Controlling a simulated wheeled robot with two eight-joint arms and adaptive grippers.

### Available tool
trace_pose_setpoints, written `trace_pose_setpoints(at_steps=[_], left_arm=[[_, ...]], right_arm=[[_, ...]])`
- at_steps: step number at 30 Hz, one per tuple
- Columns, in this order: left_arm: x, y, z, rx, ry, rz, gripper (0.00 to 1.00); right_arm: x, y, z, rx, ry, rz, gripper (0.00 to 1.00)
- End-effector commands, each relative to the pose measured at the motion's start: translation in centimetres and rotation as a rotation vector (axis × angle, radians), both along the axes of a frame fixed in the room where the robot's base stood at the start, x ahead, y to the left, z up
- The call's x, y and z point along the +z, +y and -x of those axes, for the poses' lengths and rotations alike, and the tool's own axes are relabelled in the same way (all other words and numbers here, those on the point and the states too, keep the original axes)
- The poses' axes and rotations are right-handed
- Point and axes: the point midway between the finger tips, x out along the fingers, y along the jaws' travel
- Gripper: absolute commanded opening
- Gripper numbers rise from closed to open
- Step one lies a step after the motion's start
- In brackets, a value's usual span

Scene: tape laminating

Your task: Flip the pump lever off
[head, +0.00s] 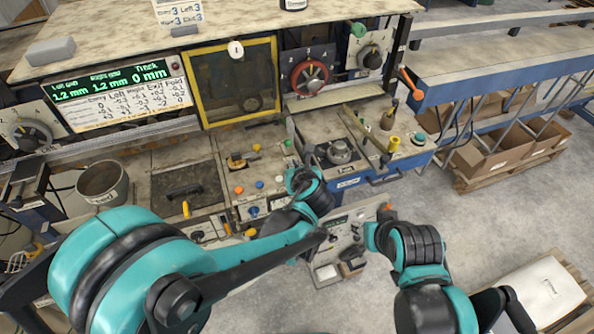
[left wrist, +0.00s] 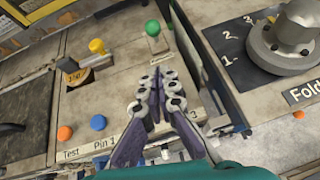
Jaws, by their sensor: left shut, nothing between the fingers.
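My left gripper (left wrist: 157,76) is shut and empty, its fingertips together over the beige console top in the left wrist view. A lever with a green knob (left wrist: 153,28) stands just beyond the fingertips, apart from them. It also shows in the head view (head: 289,126), above my left gripper (head: 293,170). A yellow-knobbed lever (left wrist: 97,46) stands to the left of it. A small label lies beside the green knob, too blurred to read, so I cannot tell surely which lever is the pump lever. My right arm shows at lower right in the head view; its fingers cannot be made out.
Blue (left wrist: 98,122) and orange (left wrist: 65,133) buttons sit on the console left of my fingers. A round metal fixture (left wrist: 283,38) stands to the right, past a dark edge. A green screen (head: 110,82) and red-ringed dial (head: 309,76) are at the back.

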Motion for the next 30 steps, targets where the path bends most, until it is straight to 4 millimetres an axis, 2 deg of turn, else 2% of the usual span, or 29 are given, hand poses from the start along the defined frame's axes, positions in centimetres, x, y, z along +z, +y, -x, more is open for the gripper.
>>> trace_pose_setpoints(at_steps=[3,7,12,25,30], left_arm=[[-1.5,0.5,-2.1,0.004,0.0,0.0,0.0],[-0.8,0.8,-4.1,0.002,0.0,0.001,0.0],[-0.4,0.9,-5.5,0.001,0.0,0.001,0.0],[-0.3,0.9,-5.8,0.0,0.001,0.002,0.0],[0.0,-0.2,-5.8,-0.002,0.023,0.009,0.0]], right_arm=[[-0.6,0.0,0.0,0.0,0.0,0.0,0.4],[-0.4,0.0,0.0,0.0,0.0,0.0,0.4],[-0.4,0.0,0.0,0.0,0.0,0.0,0.4],[-0.4,0.0,0.0,0.0,0.0,0.0,0.4],[0.0,0.0,0.0,0.0,0.0,0.0,0.4]])
